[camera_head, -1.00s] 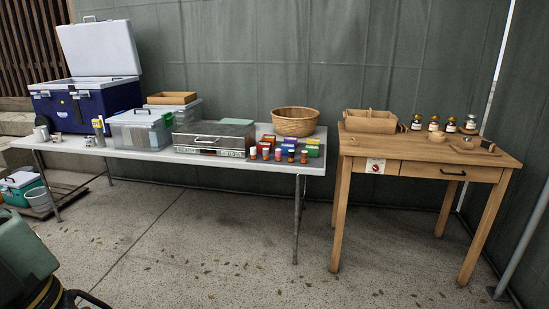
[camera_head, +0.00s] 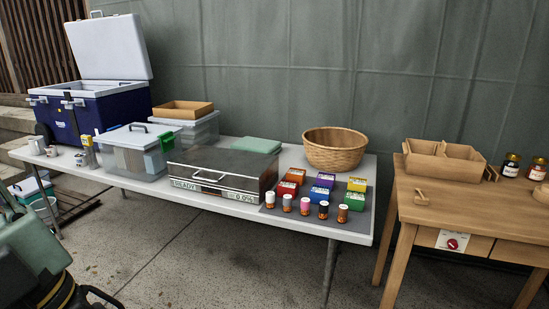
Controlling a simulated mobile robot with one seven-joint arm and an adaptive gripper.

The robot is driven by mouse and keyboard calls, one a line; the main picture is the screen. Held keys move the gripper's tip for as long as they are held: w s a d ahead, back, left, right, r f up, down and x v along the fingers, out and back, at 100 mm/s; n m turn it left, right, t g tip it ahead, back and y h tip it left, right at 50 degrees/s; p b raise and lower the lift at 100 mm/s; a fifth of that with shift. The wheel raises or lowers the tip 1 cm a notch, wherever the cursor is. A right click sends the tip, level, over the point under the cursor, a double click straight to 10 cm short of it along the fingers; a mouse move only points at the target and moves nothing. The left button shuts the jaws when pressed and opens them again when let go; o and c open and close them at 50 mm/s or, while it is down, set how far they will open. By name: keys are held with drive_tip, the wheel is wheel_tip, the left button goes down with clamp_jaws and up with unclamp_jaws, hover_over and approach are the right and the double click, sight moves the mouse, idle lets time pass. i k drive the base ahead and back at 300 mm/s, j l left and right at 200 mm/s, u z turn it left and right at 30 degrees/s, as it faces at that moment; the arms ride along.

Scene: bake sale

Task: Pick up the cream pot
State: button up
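No object can be picked out for certain as the cream pot. Several small pale pots (camera_head: 80,159) stand at the left end of the white folding table (camera_head: 222,207), in front of the blue cooler; they are too small to read. Dark-lidded labelled jars (camera_head: 510,165) stand on the wooden table at the right. My gripper is not in view.
A blue cooler (camera_head: 95,117) with raised lid, clear bins (camera_head: 140,160), a dark flat-topped appliance (camera_head: 222,172), coloured boxes (camera_head: 324,180) and a wicker basket (camera_head: 335,150) fill the folding table. A wooden table (camera_head: 450,217) holds a divided wooden box (camera_head: 440,160). Concrete floor is open in front.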

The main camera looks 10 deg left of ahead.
sight(81, 160)
drive_tip(key=i+j+u, duration=0.1)
drive_tip(key=i+u, duration=0.65)
drive_tip(key=i+l+u, duration=0.15)
drive_tip(key=i+u, duration=0.25)
drive_tip(key=i+j+u, duration=0.15)
drive_tip(key=i+u, duration=0.2)
drive_tip(key=i+j+u, duration=0.1)
drive_tip(key=i+u, duration=0.15)
drive_tip(key=u, duration=0.15)
drive_tip(key=i+u, duration=0.35)
drive_tip(key=i+l+z, duration=0.1)
drive_tip(key=i+z, duration=0.2)
drive_tip(key=i, duration=1.05)
drive_tip(key=i+l+z, duration=0.2)
drive_tip(key=i+l, duration=0.05)
drive_tip(key=i, duration=0.1)
